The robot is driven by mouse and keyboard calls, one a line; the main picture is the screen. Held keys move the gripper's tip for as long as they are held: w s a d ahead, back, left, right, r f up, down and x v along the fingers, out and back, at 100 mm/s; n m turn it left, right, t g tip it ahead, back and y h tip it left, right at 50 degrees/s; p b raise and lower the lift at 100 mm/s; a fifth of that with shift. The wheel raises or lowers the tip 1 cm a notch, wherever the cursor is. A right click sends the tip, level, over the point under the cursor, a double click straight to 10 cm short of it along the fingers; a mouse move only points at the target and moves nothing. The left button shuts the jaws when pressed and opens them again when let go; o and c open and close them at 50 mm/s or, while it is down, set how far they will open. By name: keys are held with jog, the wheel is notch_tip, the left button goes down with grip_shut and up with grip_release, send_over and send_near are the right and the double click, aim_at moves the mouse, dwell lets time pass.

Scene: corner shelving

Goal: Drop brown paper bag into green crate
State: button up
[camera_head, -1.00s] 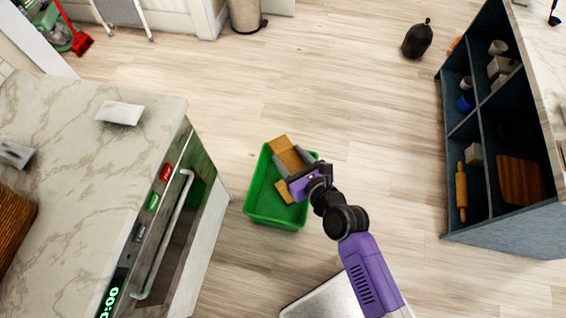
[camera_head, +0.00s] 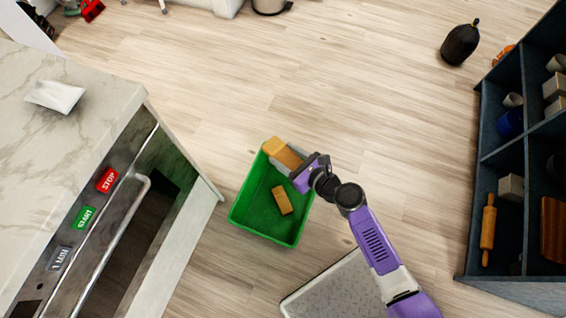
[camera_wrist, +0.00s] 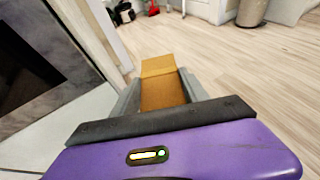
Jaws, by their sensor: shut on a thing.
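The green crate (camera_head: 238,216) stands open on the floor in the middle of the head view. My gripper (camera_head: 290,165) is at the crate's upper right side, shut on a brown paper bag (camera_head: 276,147). The bag overlaps the crate's far rim in the picture; its height above the rim is hard to tell. In the wrist view the bag (camera_wrist: 160,88) sits between the two grey fingers. A second small brown block-like thing (camera_head: 283,200) shows inside the crate, apart from my gripper.
A counter with an oven (camera_head: 100,215) stands close on the left. A dark blue shelf (camera_head: 493,130) stands on the right. The floor beyond the crate is clear.

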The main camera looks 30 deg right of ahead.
notch_tip(320, 180, down, 34)
jog(key=n+g+y+b, duration=0.2)
jog(key=n+y+b, duration=0.2)
jog(key=b, duration=2.6)
jog(key=shift+w, duration=0.35)
jog(key=shift+a+r, duration=0.1)
jog(key=o, duration=1.4)
jog(key=shift+o, duration=0.2)
jog(key=p+v, duration=0.3)
jog(key=v, duration=0.4)
jog(key=shift+s+d, duration=0.25)
jog(key=shift+d, duration=0.1)
